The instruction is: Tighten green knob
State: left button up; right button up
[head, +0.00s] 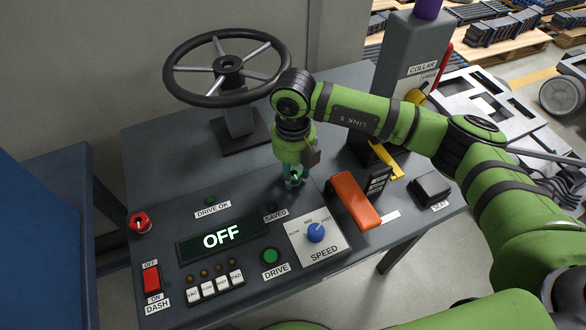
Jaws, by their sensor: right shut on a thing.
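My right gripper (293,181) points down at the back of the dark console top, between the steering wheel and the orange lever. It is shut on a small green knob, which is mostly hidden between the fingers; only bits of teal-green show there. A round green DRIVE button (270,256) sits on the front of the panel, apart from the gripper. My left gripper is not in view.
The black steering wheel (227,102) stands close left of my right arm. An orange lever (356,201), a blue SPEED knob (316,232) and a black block (432,187) lie to the right. The display (222,238) reads OFF. A red knob (139,222) is at the left edge.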

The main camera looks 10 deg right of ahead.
aim_at(294, 173)
jog(key=shift+w+r, duration=0.15)
jog(key=shift+r, duration=0.1)
jog(key=o, duration=1.2)
jog(key=shift+c, duration=0.2)
jog(key=shift+s, duration=0.25)
jog(key=shift+f, duration=0.1)
notch_tip(294, 173, up, 12)
